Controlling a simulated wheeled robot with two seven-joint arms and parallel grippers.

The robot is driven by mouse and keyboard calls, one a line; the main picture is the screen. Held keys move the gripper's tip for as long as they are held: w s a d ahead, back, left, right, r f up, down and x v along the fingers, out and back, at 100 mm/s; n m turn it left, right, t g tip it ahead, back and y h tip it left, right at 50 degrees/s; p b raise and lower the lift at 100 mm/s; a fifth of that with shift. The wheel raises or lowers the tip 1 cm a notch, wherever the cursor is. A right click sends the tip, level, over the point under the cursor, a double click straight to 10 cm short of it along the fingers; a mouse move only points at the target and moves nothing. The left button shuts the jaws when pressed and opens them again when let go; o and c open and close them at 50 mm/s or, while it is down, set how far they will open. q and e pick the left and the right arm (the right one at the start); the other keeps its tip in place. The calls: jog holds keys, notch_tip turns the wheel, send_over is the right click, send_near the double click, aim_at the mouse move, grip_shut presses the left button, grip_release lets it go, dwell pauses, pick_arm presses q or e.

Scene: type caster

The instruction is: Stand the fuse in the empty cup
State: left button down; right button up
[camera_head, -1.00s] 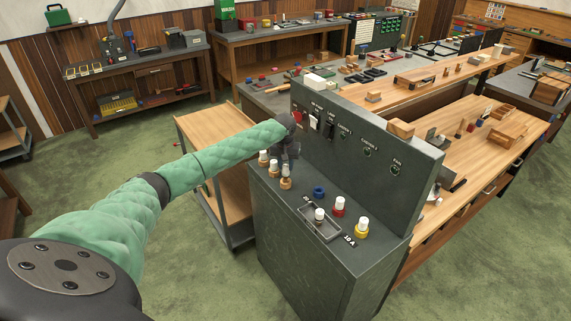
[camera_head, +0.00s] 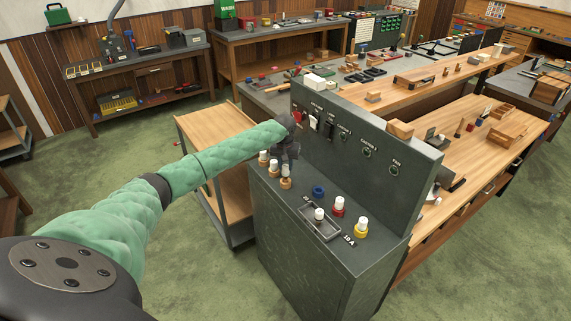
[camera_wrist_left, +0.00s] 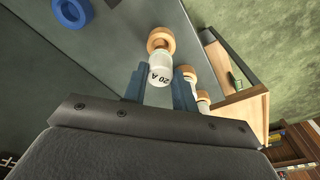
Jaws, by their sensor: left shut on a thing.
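My left gripper (camera_head: 286,162) is shut on a white fuse marked 20 A (camera_wrist_left: 158,72), over the front orange cup of a row on the grey cabinet top. In the left wrist view the fuse is between the blue fingers (camera_wrist_left: 160,88), and its far end is at the orange cup (camera_wrist_left: 160,36); I cannot tell how deep it sits. The blue cup (camera_head: 319,191) is empty; it also shows in the left wrist view (camera_wrist_left: 72,12). My right gripper is not in view.
Two more orange cups with white fuses (camera_head: 263,157) stand behind the held one. A red cup (camera_head: 338,212) and a yellow cup (camera_head: 361,233) hold white fuses. The cabinet's upright panel (camera_head: 375,150) with switches rises close beside my gripper. A wooden cart (camera_head: 215,150) stands to the left.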

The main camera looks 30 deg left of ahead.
aim_at(285, 167)
pick_arm(q)
jog(key=shift+f, duration=1.65)
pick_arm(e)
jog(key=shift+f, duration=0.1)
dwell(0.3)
pick_arm(q)
jog(key=c, duration=1)
grip_release()
jog(key=shift+c, duration=0.2)
jog(key=shift+r+b, duration=0.5)
jog(key=shift+b, duration=0.1)
jog(key=r, duration=0.1)
jog(key=r+b, duration=0.2)
jog(key=shift+s+d+r, duration=0.1)
jog(key=shift+s+r, duration=0.2)
jog(key=shift+r, duration=0.1)
notch_tip(285, 167, up, 2)
jog(key=shift+s+b, duration=0.1)
jog(key=shift+b, duration=0.25)
jog(key=shift+r, duration=0.5)
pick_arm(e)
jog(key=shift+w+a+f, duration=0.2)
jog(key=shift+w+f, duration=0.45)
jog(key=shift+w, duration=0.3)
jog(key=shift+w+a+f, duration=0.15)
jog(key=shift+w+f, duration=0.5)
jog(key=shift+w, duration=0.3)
